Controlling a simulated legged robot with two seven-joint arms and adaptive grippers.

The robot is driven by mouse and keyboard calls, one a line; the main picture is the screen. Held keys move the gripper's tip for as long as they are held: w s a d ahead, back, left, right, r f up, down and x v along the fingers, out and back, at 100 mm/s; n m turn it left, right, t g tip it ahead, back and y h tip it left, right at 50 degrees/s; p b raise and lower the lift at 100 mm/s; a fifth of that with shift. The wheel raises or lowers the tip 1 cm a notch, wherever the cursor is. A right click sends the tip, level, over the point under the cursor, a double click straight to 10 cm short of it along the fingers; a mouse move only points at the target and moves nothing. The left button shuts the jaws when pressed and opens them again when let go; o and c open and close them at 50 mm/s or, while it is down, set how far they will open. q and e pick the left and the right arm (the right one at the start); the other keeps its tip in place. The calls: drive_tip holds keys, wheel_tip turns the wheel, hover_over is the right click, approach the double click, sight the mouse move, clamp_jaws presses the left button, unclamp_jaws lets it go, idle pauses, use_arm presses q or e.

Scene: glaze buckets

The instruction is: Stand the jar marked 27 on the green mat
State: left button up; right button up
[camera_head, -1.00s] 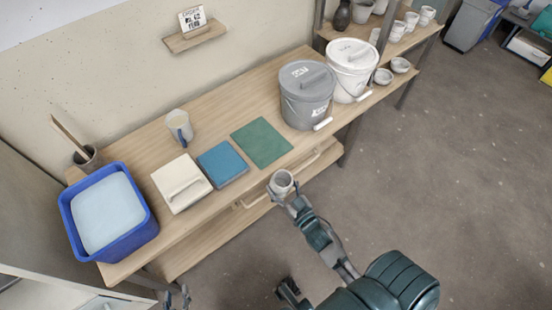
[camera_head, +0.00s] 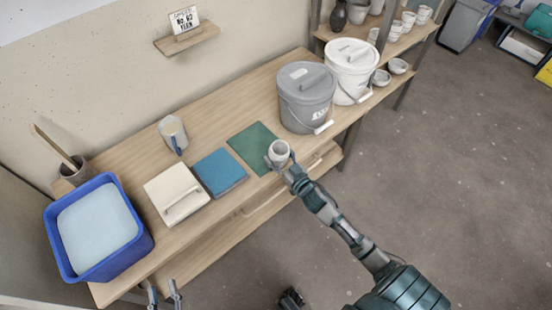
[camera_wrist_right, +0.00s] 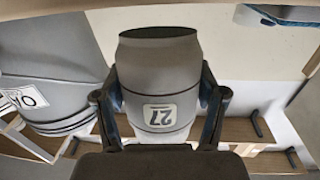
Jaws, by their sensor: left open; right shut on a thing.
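The jar marked 27 (camera_wrist_right: 158,75) fills the middle of the right wrist view, its label upside down there. My right gripper (camera_wrist_right: 160,105) is shut on it, one finger on each side. In the head view the pale jar (camera_head: 279,151) is in the right gripper (camera_head: 281,163), over or just at the front right edge of the green mat (camera_head: 248,146). I cannot tell whether the jar touches the mat. The mat is otherwise bare. My left gripper (camera_head: 165,296) is open and empty at the bottom, in front of the table.
A grey lidded bucket (camera_head: 305,98) and a white one (camera_head: 352,72) stand right of the mat.

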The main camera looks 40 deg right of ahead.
drive_tip(key=shift+f, duration=0.75)
use_arm(q)
drive_tip(key=shift+r, duration=0.25)
use_arm(e)
drive_tip(key=shift+f, duration=0.15)
drive_tip(key=o, duration=1.6)
use_arm(q)
drive_tip(key=shift+f, duration=0.1)
